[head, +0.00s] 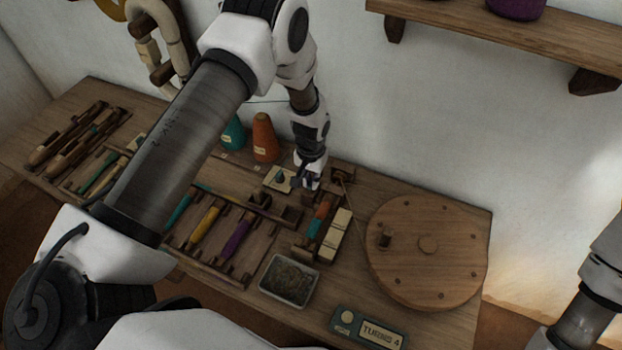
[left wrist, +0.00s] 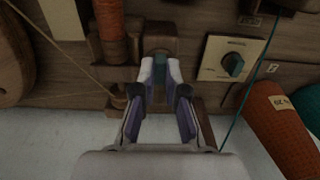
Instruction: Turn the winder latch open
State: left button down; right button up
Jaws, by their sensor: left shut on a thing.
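My left gripper (head: 307,182) is at the back of the bench, at the far end of the winder, with its fingers pointing down. In the left wrist view the left gripper (left wrist: 161,70) is shut on a small teal piece, the winder latch (left wrist: 160,61), which stands on a wooden block (left wrist: 162,33). The fingers hide its sides, and I cannot tell how far it is turned. The winder's bobbin (head: 323,210) shows orange and teal in the head view. The big wooden winder wheel (head: 400,275) is to the right. My right gripper is out of view.
Orange (head: 264,140) and teal (head: 233,133) yarn cones stand behind to the left. A tray (head: 289,299) and a counter box (head: 368,329) are in front. A wall shelf (head: 500,35) hangs above.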

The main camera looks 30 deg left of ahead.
pick_arm(q)
jog(key=shift+s+f, duration=0.2)
jog(key=shift+s, duration=0.05)
jog(key=c, duration=1.5)
grip_release()
jog(key=shift+o, duration=1.4)
jog(key=shift+w, duration=0.2)
jog(key=shift+r, duration=0.15)
notch_tip(320, 180, up, 12)
